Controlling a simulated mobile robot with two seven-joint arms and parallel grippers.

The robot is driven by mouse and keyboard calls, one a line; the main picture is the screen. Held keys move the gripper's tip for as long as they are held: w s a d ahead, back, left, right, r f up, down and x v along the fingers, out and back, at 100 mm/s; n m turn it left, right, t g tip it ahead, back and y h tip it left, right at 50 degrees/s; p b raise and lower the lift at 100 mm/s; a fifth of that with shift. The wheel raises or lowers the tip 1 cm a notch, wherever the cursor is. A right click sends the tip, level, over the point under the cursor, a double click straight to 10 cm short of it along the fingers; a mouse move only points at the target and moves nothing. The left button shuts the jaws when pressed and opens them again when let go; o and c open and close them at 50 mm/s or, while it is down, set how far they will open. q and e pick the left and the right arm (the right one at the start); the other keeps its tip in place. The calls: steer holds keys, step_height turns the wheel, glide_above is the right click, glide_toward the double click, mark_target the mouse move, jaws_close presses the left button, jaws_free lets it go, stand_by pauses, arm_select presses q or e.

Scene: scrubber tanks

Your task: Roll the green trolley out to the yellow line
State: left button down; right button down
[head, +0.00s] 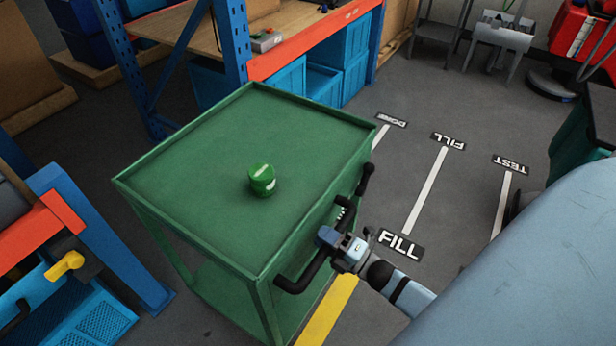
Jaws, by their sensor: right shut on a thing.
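The green trolley (200,165) stands in the middle of the head view, with a flat rimmed top and a lower shelf partly in view. Its black handle (308,275) runs along its right side. My right gripper (332,240) is shut on the handle about midway along it. The yellow line (328,312) shows on the floor just right of the trolley's near right leg; the trolley and my right arm hide the rest. My left gripper is not in view.
A green tin (262,180) stands on the trolley's top. Blue and orange racking stands close at the left (105,235) and behind (235,50). Open grey floor with white lines and FILL (400,244), DONE and TEST labels lies to the right.

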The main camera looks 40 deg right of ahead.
steer(key=shift+r+v, duration=0.1)
steer(key=shift+v, duration=0.5)
steer(key=shift+r+v, duration=0.15)
steer(key=shift+v, duration=0.4)
steer(key=shift+s+d, duration=0.3)
steer(key=shift+s, duration=0.4)
steer(key=c, duration=1.1)
jaws_free()
steer(key=shift+o, duration=1.1)
steer(key=v, duration=1.4)
